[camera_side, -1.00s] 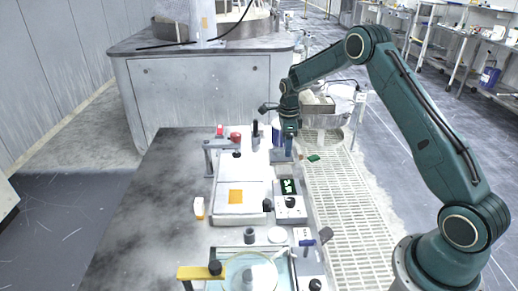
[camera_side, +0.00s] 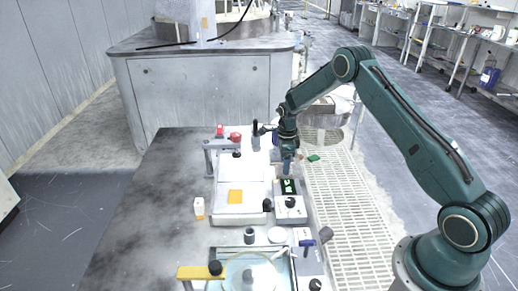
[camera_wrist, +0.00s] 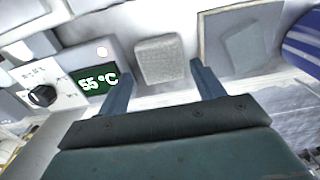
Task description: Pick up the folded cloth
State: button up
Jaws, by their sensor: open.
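In the wrist view a small grey, rough-textured square pad, which looks like the folded cloth (camera_wrist: 160,58), lies flat on a pale surface. My gripper (camera_wrist: 155,70) is open, with one blue finger to the left of the cloth and one to the right. The fingers appear apart from it, and I cannot tell their height above it. In the side view my gripper (camera_side: 288,171) points down just behind the heater unit's green display. I cannot make out the cloth there; my gripper seems to hide it.
The heater unit (camera_wrist: 66,88) with a black knob and a "55 °C" display is close on the left. A framed grey plate (camera_wrist: 213,40) and a blue striped cylinder (camera_wrist: 303,42) are on the right. A white board (camera_side: 230,208) with an orange square is left of my gripper.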

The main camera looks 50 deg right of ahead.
jog(key=shift+w+f, duration=0.1)
jog(key=shift+f, duration=1.75)
jog(key=shift+c, duration=0.5)
jog(key=c, duration=0.6)
